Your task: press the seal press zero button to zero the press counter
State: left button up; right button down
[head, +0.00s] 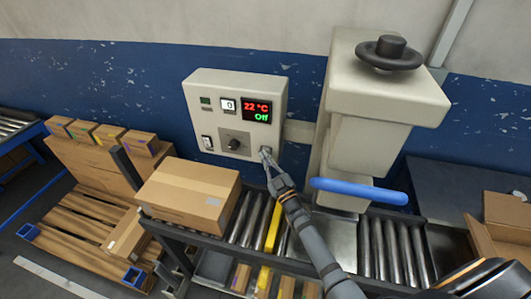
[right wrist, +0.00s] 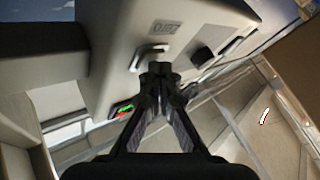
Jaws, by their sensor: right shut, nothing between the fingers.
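The press control box (head: 235,84) hangs on the wall left of the press. Its face has a small white square marked 0 (head: 228,104), a display (head: 257,110) reading 22 °C and Off, a dark knob (head: 234,144) and a rocker switch (head: 207,142). My right gripper (head: 267,156) is shut and empty at the face's lower right corner, its tips covering what lies there. In the right wrist view the shut fingertips (right wrist: 160,70) point at a pale raised part (right wrist: 151,54) on the box; I cannot tell whether they touch. My left gripper is out of view.
The press (head: 375,110) with its blue handle (head: 358,191) stands right of my right gripper. A closed carton (head: 190,192) sits on the roller conveyor (head: 390,248) below. An open carton (head: 500,225) stands at the right. Pallets (head: 85,215) lie at the left.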

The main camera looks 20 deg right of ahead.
jog(key=shift+w, duration=0.1)
dwell(0.5)
jog(key=shift+s+a+p, duration=0.4)
jog(key=shift+s+a, duration=0.05)
jog(key=shift+s, duration=0.3)
jog(key=s+a+p, duration=0.1)
jog(key=s, duration=0.1)
jog(key=s+a+p, duration=0.1)
jog(key=s, duration=0.1)
jog(key=shift+a, duration=0.4)
jog(key=shift+s+f, duration=0.1)
dwell(0.3)
